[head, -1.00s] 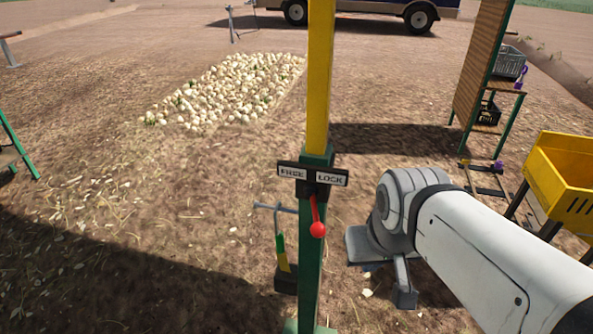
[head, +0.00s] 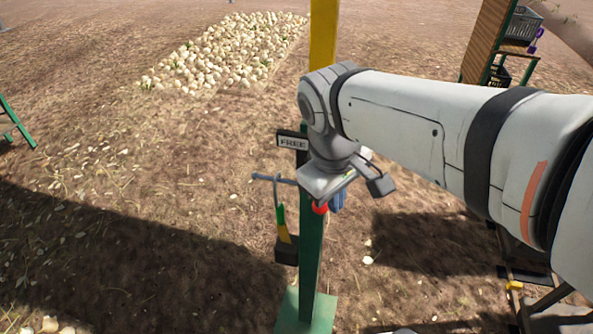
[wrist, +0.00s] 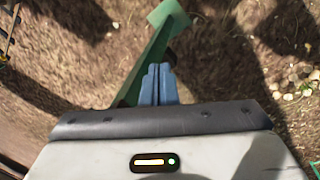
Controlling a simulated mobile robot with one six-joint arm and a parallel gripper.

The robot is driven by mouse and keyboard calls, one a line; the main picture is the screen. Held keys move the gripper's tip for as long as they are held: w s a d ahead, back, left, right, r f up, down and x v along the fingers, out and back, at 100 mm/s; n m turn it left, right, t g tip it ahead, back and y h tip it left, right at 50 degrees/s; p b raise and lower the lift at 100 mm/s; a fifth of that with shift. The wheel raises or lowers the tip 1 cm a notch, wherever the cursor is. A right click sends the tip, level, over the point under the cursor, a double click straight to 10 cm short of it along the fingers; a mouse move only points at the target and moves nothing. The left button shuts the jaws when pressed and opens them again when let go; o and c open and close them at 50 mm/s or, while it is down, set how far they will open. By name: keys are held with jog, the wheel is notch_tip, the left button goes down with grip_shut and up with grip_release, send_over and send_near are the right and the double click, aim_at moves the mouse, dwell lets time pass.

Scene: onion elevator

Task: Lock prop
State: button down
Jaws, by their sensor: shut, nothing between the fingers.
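The prop is an upright post with a yellow upper part (head: 323,35) and a green lower sleeve (head: 310,245). A FREE plate (head: 293,142) shows on it; the LOCK plate is hidden behind my arm. The lever's red ball knob (head: 319,208) shows just below my wrist, and its stem is hidden. My gripper (head: 338,201) is shut and empty, its blue fingers just right of the knob; I cannot tell if they touch. In the wrist view the shut fingers (wrist: 157,84) point along the green post (wrist: 143,75), and the knob is not visible.
A hook tool with a green and yellow handle (head: 281,225) hangs left of the post. The post's green base plate (head: 306,312) stands on soil. An onion pile (head: 225,55) lies behind left. A rack with a grey crate (head: 523,22) stands at back right.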

jog(key=w+a+r+n+h+b, duration=0.1)
jog(key=a+r+n+h, duration=0.15)
jog(key=a+n, duration=0.5)
jog(key=w+a+r+n+h+b, duration=0.1)
jog(key=a+n+h, duration=0.3)
jog(key=a+n, duration=0.3)
jog(key=m, duration=0.1)
send_near(314, 207)
jog(key=x, duration=0.6)
jog(key=shift+f+p, duration=0.45)
jog(key=shift+f, duration=0.15)
jog(key=shift+w+a, duration=0.15)
jog(key=shift+d+r+n+t+p, duration=0.15)
jog(key=shift+d+n+t+p, duration=0.1)
jog(key=shift+d+t+p, duration=0.2)
jog(key=shift+s+d+n, duration=0.3)
jog(key=shift+d+n, duration=0.1)
jog(key=shift+d, duration=0.1)
